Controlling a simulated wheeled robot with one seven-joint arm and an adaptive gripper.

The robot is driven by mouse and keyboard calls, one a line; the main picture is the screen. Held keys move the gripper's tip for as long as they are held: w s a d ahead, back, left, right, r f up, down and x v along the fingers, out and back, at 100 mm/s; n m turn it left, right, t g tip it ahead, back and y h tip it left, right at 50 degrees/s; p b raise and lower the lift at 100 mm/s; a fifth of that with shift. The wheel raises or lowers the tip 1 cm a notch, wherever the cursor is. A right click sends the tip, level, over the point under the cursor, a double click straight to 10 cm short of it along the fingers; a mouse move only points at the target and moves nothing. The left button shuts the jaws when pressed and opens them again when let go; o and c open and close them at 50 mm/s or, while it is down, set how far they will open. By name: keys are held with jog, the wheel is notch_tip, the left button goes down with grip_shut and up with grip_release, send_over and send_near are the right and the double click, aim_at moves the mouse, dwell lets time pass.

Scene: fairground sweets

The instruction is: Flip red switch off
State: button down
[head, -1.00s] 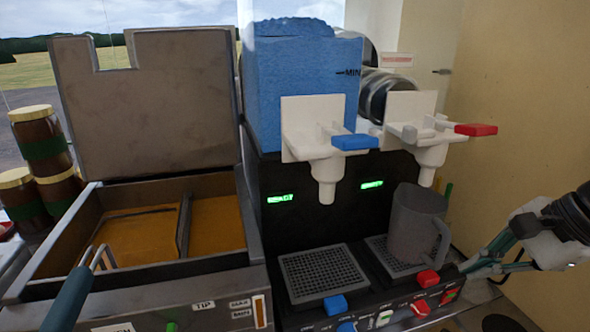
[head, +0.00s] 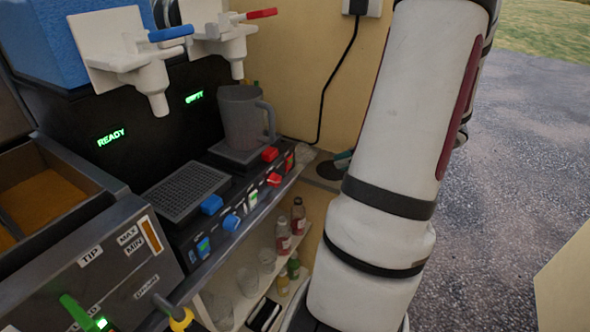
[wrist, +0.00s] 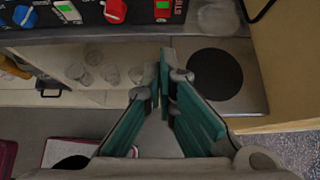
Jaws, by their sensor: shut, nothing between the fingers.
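The slush machine's front panel (head: 245,215) carries a blue knob (head: 231,222), a red knob (head: 274,180) and small lit switches. At its right end is a red switch (head: 289,161) with a green lit part. In the wrist view the red knob (wrist: 115,11) and the red switch with its green light (wrist: 162,9) show at the top edge, partly cut off. My gripper (wrist: 165,62) is shut and empty, its teal fingers pointing toward the panel, apart from it and below the switch in that picture. In the head view my arm hides most of the gripper.
A grey mug (head: 243,120) stands under the tap with the red lever (head: 262,13). Bottles (head: 298,215) and glasses stand on a shelf below the panel. A dark round disc (wrist: 214,75) lies on the counter right of my fingers. A wall (head: 300,70) bounds the right side.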

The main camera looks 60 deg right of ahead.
jog(key=shift+w, duration=0.1)
jog(key=b, duration=0.2)
send_near(289, 163)
jog(key=shift+w+a+f, duration=0.1)
jog(key=shift+w+f, duration=0.55)
jog(key=shift+f, duration=0.25)
jog(key=shift+w+d+f, duration=0.1)
jog(key=shift+w+f, duration=0.55)
jog(key=shift+f, duration=0.25)
jog(key=shift+w+a+f, duration=0.1)
jog(key=shift+w+f, duration=0.6)
jog(key=shift+f, duration=0.2)
jog(key=shift+w, duration=0.1)
jog(key=shift+w+a+r, duration=0.1)
jog(key=shift+w+r, duration=0.1)
jog(key=shift+w, duration=0.1)
jog(key=shift+r+p, duration=0.2)
jog(key=shift+p, duration=0.15)
jog(key=shift+r+p, duration=0.45)
jog(key=shift+r, duration=0.15)
